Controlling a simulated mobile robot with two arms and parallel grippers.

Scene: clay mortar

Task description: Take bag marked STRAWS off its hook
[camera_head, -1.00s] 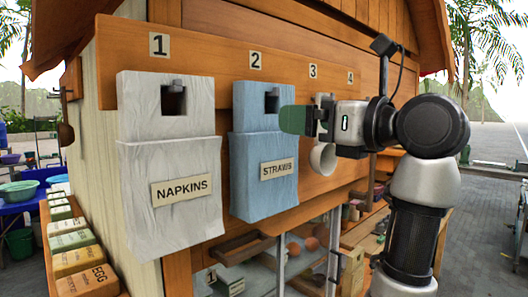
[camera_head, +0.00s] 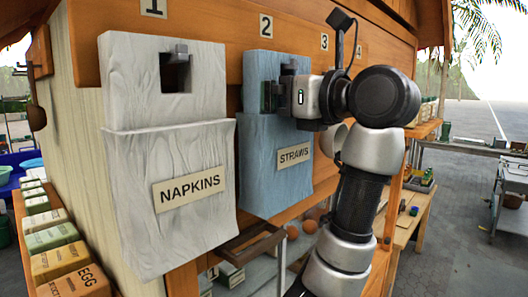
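The blue bag marked STRAWS (camera_head: 262,175) hangs against the wooden wall under the number 2. Its hook (camera_head: 290,66) shows at the opening near the bag's top. My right gripper (camera_head: 268,97) is at the bag's upper part, just below the hook and opening, and overlaps the bag's right side. Its fingertips are small and partly hidden, so I cannot tell whether they hold the bag or only stand in front of it. My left gripper is not in view.
A pale bag marked NAPKINS (camera_head: 172,225) hangs close on the left, from a hook (camera_head: 180,52) under number 1. A wooden rail frame (camera_head: 255,238) sits below the STRAWS bag. Labelled boxes (camera_head: 55,262) line the lower left. A table stands at the right.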

